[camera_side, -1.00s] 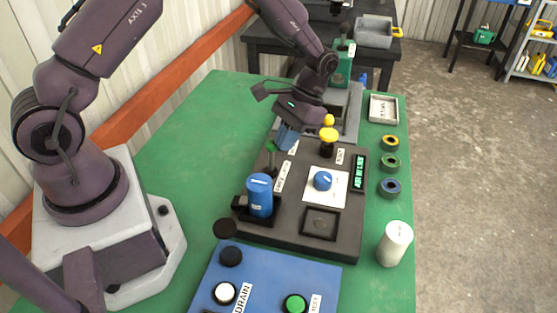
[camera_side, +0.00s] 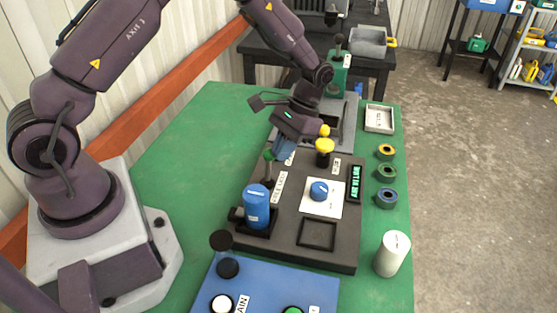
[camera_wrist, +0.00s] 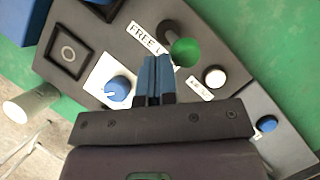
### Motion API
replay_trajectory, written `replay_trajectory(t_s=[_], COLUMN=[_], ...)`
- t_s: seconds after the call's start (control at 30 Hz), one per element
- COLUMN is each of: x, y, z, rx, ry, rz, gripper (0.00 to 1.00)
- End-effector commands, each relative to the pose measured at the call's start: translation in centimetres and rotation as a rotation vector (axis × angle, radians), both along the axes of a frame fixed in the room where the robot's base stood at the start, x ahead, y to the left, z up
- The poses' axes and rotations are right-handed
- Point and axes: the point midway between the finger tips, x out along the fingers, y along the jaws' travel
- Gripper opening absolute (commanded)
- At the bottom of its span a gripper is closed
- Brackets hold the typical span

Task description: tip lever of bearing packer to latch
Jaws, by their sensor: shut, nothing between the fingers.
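My gripper (camera_side: 284,148) is shut and empty, its blue fingers pointing down over the left far part of a dark panel (camera_side: 285,240). The wrist view shows the closed fingers (camera_wrist: 154,80) beside a lever with a green knob (camera_wrist: 185,52), apart from it in the picture; contact cannot be told. In the side view this lever (camera_side: 268,156) stands just left of the fingers, near upright. A green housing (camera_side: 338,70) with a black-knobbed lever (camera_side: 339,41) stands behind the arm. No label names the bearing packer, so I cannot tell which lever is its own.
The panel carries a blue cylinder (camera_side: 257,206), a blue dial (camera_side: 319,190), a yellow knob (camera_side: 324,147) and a lit display (camera_side: 356,183). A blue box (camera_side: 262,285) is in front. Several rings (camera_side: 386,174) and a white cylinder (camera_side: 391,254) stand right. Green tabletop is clear left.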

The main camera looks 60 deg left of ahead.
Motion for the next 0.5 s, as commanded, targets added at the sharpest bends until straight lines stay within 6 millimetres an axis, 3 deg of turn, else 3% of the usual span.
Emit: replay_trajectory(t_s=[0.5], x=[-0.4], y=[-2.1], z=[0.0], rx=[0.000], ry=[-0.002], rz=[-0.003], gripper=[0.00])
